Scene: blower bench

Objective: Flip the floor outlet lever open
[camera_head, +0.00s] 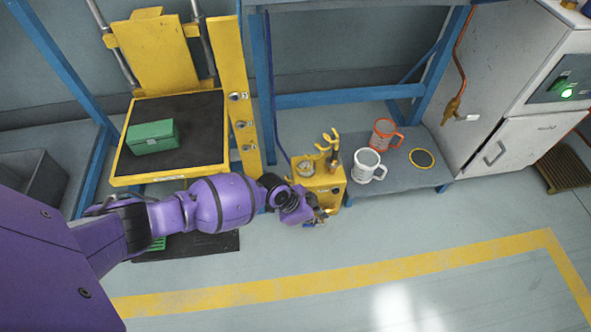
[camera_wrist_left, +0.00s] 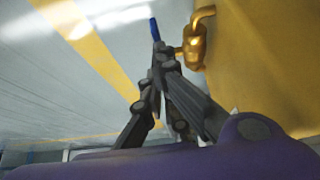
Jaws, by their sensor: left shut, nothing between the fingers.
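A narrow blue lever (camera_wrist_left: 154,29) shows beside the valve, just beyond my fingertips. My left gripper (camera_head: 318,219) is low at the front of the box. Its dark fingers (camera_wrist_left: 160,60) are closed together, with nothing between them. I cannot tell whether the fingertips touch the lever. My right gripper is not in view.
White (camera_head: 368,165) and orange (camera_head: 385,133) mugs stand on the grey platform (camera_head: 423,178) right of the box. A yellow lift stand (camera_head: 168,172) carries a green case (camera_head: 152,136) at left. Floor in front is clear, with a yellow line (camera_head: 400,268).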

